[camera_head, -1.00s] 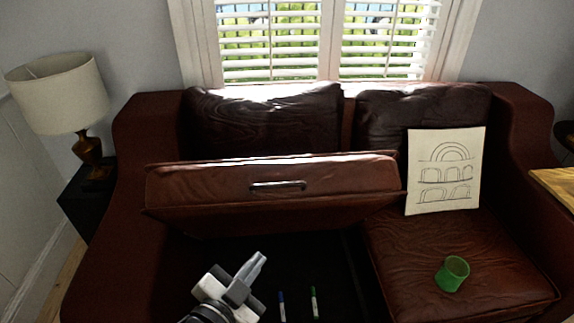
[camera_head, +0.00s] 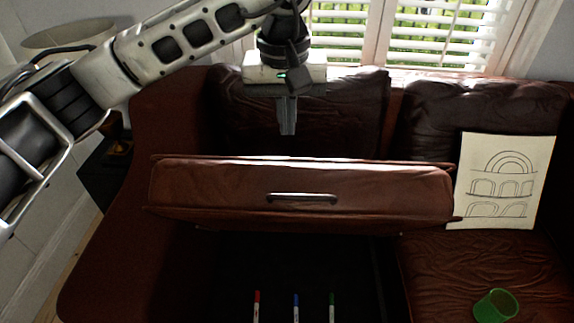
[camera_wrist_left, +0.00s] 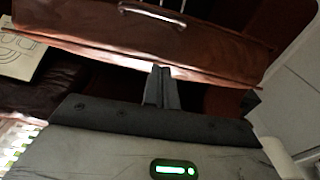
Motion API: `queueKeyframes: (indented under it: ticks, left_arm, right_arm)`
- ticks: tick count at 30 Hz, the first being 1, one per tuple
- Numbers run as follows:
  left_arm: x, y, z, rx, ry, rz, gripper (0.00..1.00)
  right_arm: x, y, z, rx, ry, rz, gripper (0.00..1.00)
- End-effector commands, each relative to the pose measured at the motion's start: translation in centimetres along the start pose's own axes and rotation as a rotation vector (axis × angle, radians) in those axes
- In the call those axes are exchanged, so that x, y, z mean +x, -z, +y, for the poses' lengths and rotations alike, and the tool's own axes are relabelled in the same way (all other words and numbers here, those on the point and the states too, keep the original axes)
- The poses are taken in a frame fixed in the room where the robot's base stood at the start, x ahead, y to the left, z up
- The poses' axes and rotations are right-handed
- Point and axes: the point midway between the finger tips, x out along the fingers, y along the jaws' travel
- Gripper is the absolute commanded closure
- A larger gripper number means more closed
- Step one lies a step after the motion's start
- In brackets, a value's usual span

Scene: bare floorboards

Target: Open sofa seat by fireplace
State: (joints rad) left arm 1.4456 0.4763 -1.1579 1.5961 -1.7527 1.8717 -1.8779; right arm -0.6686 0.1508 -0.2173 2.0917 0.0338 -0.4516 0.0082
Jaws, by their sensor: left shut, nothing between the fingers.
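The left sofa seat (camera_head: 230,188) is a dark red leather lid, tilted up, with a metal handle (camera_head: 302,198) on its front face. Below it the dark storage space (camera_head: 300,262) is exposed. My left gripper (camera_head: 287,128) is shut and empty, pointing down behind the raised seat's top edge, in front of the left back cushion. In the left wrist view the shut fingers (camera_wrist_left: 161,82) overlap the seat's edge in the picture, and the handle (camera_wrist_left: 152,16) shows beyond. I cannot tell whether the fingers touch the seat. My right gripper is not in view.
A red marker (camera_head: 257,306), a blue marker (camera_head: 296,307) and a green marker (camera_head: 332,306) show in the storage space. A lamp (camera_head: 85,32) stands at the left.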

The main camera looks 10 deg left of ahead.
Motion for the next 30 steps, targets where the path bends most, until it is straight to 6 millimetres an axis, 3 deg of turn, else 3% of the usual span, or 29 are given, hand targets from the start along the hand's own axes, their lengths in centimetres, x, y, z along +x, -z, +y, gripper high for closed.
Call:
queueKeyframes:
  ticks: [5,18,24,30]
  left_arm:
    - [0.7,0.6,-0.8,0.01,0.039,0.025,1.0]
    - [9.6,0.7,-1.0,0.01,0.034,0.019,1.0]
    - [10.0,-2.1,-1.0,0.012,0.032,0.023,1.0]
    - [10.4,-3.1,-1.0,0.011,0.031,0.024,1.0]
  right_arm:
    - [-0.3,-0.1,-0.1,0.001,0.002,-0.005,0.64]
    - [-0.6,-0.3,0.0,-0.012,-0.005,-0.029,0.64]
    - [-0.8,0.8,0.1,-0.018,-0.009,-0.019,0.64]
    - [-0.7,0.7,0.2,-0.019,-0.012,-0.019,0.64]
